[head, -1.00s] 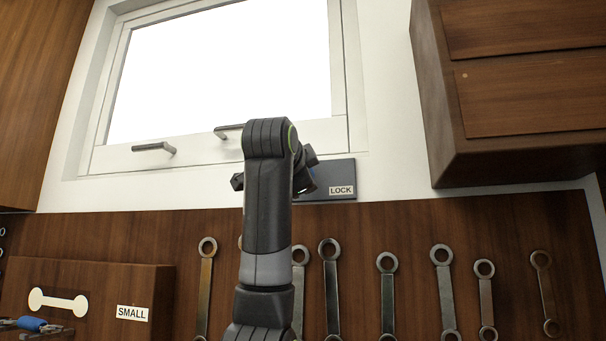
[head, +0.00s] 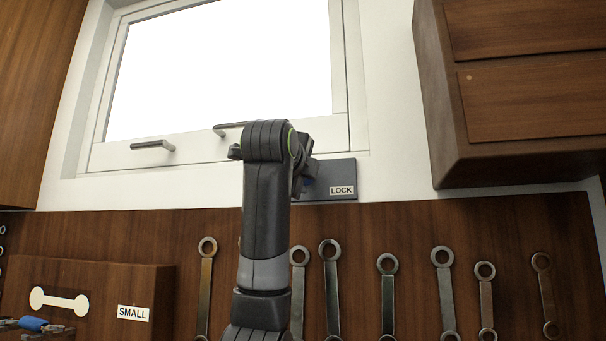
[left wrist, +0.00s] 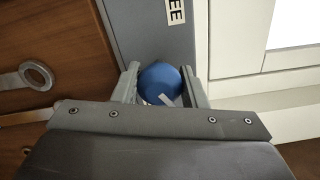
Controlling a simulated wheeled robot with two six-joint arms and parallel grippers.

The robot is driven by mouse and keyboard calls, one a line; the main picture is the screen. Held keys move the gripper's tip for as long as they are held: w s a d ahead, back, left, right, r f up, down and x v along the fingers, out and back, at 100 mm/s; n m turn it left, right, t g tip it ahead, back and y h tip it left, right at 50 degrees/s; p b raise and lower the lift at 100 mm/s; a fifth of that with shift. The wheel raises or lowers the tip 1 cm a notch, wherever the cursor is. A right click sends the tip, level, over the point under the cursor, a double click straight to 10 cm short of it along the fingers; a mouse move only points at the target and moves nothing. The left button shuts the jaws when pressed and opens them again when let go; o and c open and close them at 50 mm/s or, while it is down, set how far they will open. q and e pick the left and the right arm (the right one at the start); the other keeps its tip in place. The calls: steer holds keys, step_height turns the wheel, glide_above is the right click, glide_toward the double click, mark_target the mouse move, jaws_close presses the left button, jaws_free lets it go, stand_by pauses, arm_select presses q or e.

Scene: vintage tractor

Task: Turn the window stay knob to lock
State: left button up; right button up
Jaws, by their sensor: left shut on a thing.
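The blue window stay knob (left wrist: 160,82) sits between the two fingers of my left gripper (left wrist: 161,74), which is shut on it. A white pointer mark shows on the knob's face. The knob is on a grey plate (left wrist: 155,42), where a label's end reading "EE" shows in the wrist view. In the head view, my left arm hides most of the plate (head: 334,170); its right end shows a "LOCK" label (head: 341,191). My right gripper is in neither view.
Above the plate is a white-framed window (head: 225,75) with grey handles (head: 153,146). A wooden cabinet (head: 520,90) hangs at the right. Below, several wrenches (head: 388,295) hang on a wooden board, beside a "SMALL" box (head: 110,280).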

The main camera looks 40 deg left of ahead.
arm_select(q)
steer(key=shift+f, duration=0.15)
steer(key=o, duration=1)
steer(key=shift+c, duration=0.2)
steer(key=shift+s+d+b, duration=0.3)
steer(key=shift+s+b, duration=0.05)
steer(key=shift+s, duration=0.15)
steer(key=b+v, duration=1)
steer(key=v, duration=0.6)
steer(key=shift+s, duration=0.15)
